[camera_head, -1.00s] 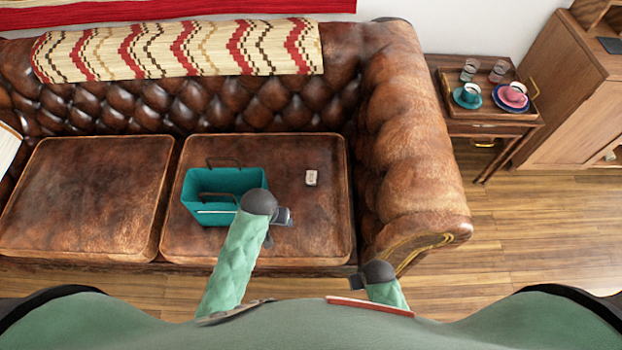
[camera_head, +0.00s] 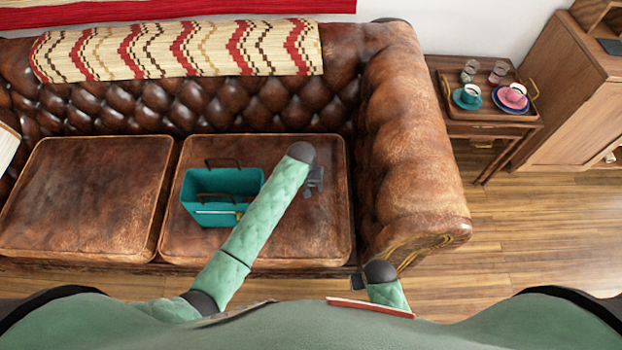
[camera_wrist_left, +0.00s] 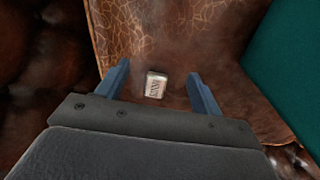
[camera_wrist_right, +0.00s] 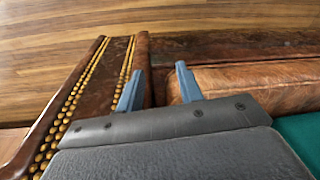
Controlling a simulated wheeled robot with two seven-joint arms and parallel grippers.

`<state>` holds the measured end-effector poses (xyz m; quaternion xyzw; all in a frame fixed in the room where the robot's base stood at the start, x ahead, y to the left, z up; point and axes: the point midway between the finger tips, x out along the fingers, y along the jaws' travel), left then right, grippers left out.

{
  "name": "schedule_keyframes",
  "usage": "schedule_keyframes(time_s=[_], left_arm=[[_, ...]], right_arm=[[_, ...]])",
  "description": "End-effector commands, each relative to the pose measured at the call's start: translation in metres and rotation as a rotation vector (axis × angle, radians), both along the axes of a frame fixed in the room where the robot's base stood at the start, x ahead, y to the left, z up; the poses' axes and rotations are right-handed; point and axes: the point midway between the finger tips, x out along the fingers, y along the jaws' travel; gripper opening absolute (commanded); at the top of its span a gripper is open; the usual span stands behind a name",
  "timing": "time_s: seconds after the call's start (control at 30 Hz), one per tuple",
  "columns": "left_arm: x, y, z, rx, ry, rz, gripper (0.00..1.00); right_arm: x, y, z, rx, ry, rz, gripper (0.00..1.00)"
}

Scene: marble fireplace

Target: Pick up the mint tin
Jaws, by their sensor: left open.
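The mint tin (camera_wrist_left: 155,85) is a small pale box with dark lettering. In the left wrist view it lies on the brown leather seat cushion (camera_head: 310,230), between the fingers and a little beyond them. In the head view my left wrist and gripper hide it. My left gripper (camera_wrist_left: 160,80) is open and empty above the cushion, with one finger on each side of the tin in the picture. My right gripper (camera_wrist_right: 158,80) is open and empty near the front of the sofa arm.
A teal caddy (camera_head: 205,215) with dark handles stands on the same cushion, left of my left forearm. A side table (camera_head: 490,130) holds a tray with cups and glasses.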

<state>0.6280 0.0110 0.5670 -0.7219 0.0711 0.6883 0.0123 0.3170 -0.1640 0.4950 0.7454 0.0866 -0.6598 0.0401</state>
Motion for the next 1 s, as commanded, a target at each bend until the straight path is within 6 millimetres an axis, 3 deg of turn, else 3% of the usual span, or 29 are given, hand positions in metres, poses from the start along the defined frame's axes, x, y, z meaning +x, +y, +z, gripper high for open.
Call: schedule_keyframes(time_s=[0.03,0.1,0.3,0.57,0.87,1.0], left_arm=[[0.017,-0.004,-0.001,0.016,0.006,0.003,0.66],[0.033,-0.009,-0.004,0.033,0.019,0.013,0.66],[0.065,-0.014,-0.006,0.073,0.039,0.034,0.66],[0.074,-0.015,-0.017,0.087,0.048,0.043,0.66],[0.078,-0.014,-0.040,0.087,0.046,0.043,0.66],[0.083,-0.011,-0.056,0.088,0.047,0.043,0.66]], right_arm=[[0.001,0.000,0.001,0.000,-0.001,0.000,0.36],[0.001,0.000,0.002,0.000,-0.001,0.000,0.36],[0.003,0.000,0.006,0.001,-0.004,0.000,0.36],[0.004,0.001,0.008,0.003,-0.013,-0.001,0.36],[-0.006,-0.001,-0.017,-0.001,0.001,-0.002,0.36],[-0.009,-0.009,-0.042,-0.010,0.001,0.000,0.36]])
